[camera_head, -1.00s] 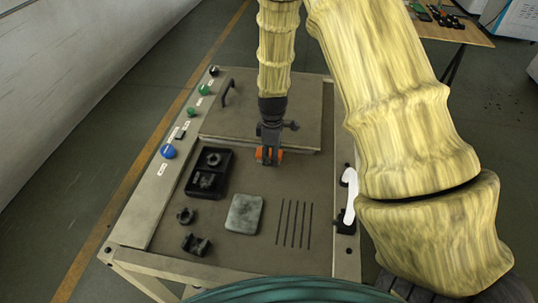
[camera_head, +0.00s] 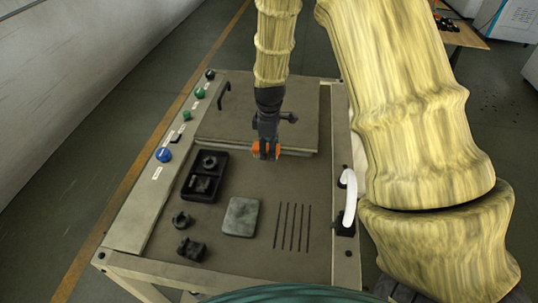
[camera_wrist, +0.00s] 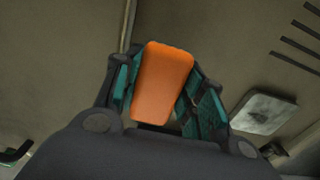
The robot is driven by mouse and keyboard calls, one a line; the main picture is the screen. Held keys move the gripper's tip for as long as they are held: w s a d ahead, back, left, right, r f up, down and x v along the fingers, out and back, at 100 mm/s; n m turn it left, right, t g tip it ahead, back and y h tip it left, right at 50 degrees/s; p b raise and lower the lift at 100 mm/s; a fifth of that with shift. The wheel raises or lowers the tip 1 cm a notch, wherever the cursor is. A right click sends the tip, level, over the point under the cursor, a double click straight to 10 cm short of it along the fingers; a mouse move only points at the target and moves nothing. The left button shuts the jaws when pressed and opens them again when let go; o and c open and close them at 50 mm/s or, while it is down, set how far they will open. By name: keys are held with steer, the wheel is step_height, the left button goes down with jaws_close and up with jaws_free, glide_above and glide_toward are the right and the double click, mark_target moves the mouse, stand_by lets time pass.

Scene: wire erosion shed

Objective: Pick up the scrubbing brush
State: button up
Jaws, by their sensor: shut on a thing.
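The scrubbing brush shows as an orange block (camera_wrist: 163,82) in the wrist view, between the green-padded fingers of my gripper (camera_wrist: 160,100). In the head view the orange piece (camera_head: 266,149) shows at the tip of my gripper (camera_head: 265,153). My gripper is shut on it and points down near the front edge of the raised plate at the back of the worktable. Its underside and bristles are hidden. The gap between it and the table is hard to tell.
A white curved handle (camera_head: 349,200) stands at the right edge. Buttons line the left edge.

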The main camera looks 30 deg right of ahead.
steer(key=s+a+b, duration=0.1)
steer(key=s, duration=0.4)
steer(key=s+a+r+b, duration=0.1)
steer(key=s, duration=0.4)
steer(key=s+a+b, duration=0.2)
steer(key=s, duration=0.3)
steer(key=shift+s+r, duration=0.15)
steer(key=shift+s, duration=0.05)
steer(key=o, duration=0.6)
steer(key=c, duration=0.4)
